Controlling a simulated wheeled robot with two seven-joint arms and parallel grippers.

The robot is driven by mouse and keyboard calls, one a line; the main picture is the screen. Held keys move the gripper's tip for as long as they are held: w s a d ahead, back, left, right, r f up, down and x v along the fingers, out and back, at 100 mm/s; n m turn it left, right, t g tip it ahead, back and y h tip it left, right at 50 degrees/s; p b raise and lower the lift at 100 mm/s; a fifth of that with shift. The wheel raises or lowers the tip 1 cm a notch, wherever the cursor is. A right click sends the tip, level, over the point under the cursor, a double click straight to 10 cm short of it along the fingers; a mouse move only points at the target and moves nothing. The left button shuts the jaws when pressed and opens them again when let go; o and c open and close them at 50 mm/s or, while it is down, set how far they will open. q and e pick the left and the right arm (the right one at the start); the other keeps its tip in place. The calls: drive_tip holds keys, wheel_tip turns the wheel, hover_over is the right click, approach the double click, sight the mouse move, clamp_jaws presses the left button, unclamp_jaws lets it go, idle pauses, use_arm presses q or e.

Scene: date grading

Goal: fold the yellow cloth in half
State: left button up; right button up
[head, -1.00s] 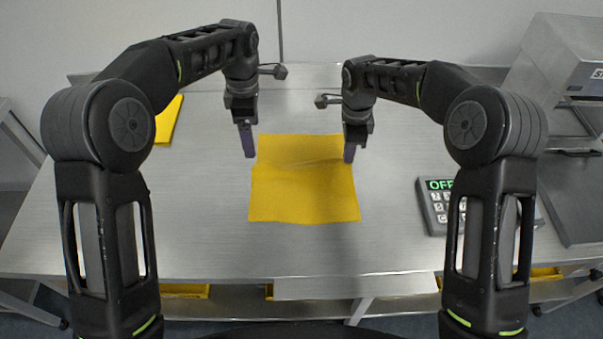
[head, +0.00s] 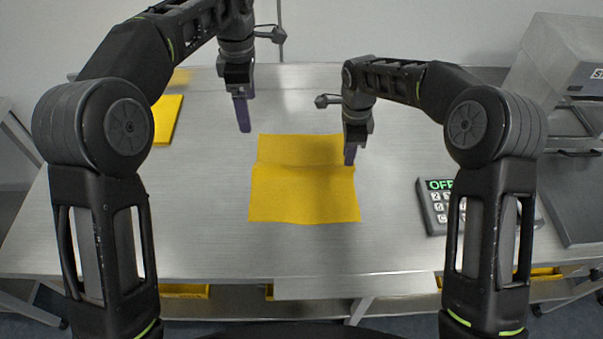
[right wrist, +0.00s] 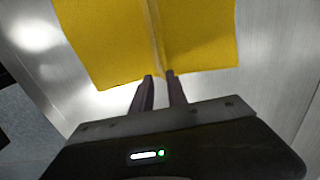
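The yellow cloth (head: 304,195) lies on the metal table, with a crease or low ridge running across it from left to right. Its far part is flat beyond the crease and its near part spreads toward me. My left gripper (head: 243,110) is open and empty, raised above the table beyond the cloth's far left corner. My right gripper (head: 350,153) is at the cloth's right edge by the crease. In the right wrist view its two fingers (right wrist: 158,76) stand slightly apart with a gap between them, at the cloth's edge (right wrist: 195,40) where the crease ends.
Another folded yellow cloth (head: 167,119) lies at the table's far left. A keypad device with a green "OFF" display (head: 436,205) stands right of the cloth, partly behind my right arm. A metal machine (head: 562,75) stands at the far right.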

drive_tip(key=shift+o, duration=0.8)
drive_tip(key=shift+o, duration=0.5)
drive_tip(key=o, duration=0.5)
drive_tip(key=shift+o, duration=0.5)
drive_tip(key=o, duration=0.6)
wheel_tip(320, 180, up, 6)
drive_tip(key=shift+f, duration=0.25)
